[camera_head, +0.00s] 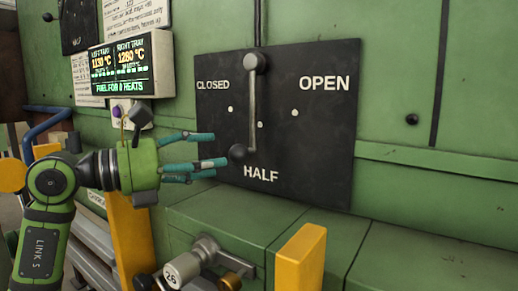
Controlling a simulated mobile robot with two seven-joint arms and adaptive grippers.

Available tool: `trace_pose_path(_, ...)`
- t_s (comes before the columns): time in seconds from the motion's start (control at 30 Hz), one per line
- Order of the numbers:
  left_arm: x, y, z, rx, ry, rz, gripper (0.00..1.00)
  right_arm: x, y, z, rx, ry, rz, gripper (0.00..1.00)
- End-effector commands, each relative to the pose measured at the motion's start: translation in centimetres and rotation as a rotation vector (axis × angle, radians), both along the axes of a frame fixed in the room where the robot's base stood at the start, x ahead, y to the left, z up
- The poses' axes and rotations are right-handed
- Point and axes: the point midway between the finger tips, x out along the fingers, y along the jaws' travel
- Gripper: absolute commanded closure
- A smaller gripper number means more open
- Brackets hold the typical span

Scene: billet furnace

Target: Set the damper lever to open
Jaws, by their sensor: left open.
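The damper lever (252,105) is a grey bar on a black plate (325,150) fixed to the green wall. It hangs from a round pivot near the plate's top edge, and its dark knob (238,153) is at the lower end. The lever points down, near the word HALF and slightly left of it. CLOSED is printed at the upper left and OPEN at the upper right. My left gripper (219,150) is open, with teal fingers pointing right toward the knob. The fingertips are just left of the knob; whether they touch it I cannot tell. My right gripper is not in view.
A lit display (131,66) with tray temperatures hangs at the upper left. A green ledge (420,255) runs below the plate. A metal fitting (200,262) marked 26 and a yellow post (300,260) stand below the lever. The wall right of the plate is mostly clear.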

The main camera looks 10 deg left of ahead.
Motion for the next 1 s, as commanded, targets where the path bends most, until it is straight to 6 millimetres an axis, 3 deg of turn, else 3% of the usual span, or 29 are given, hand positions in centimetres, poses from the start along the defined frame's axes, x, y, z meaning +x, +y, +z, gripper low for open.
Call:
trace_pose_path(0.17, 1.3, -1.4, 0.4, -0.001, 0.002, -0.002, 0.4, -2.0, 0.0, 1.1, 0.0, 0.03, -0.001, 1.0)
trace_pose_path(0.3, 2.8, -3.1, 0.3, -0.001, 0.004, -0.003, 0.4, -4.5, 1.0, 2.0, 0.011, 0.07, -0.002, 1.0)
trace_pose_path(0.4, 3.7, -4.1, 0.3, -0.001, 0.003, -0.002, 0.4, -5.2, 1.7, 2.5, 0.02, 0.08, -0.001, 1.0)
trace_pose_path(0.83, 4.7, -5.2, -0.1, 0.001, 0.001, -0.001, 0.4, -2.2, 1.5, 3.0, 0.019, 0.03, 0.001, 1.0)
trace_pose_path(0.87, 4.7, -5.2, -0.1, 0.001, 0.001, -0.001, 0.44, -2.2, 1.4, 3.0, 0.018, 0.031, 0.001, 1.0)
trace_pose_path(1.0, 4.7, -5.2, -0.1, 0.001, 0.001, 0.0, 1.0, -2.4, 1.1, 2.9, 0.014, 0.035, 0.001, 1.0)
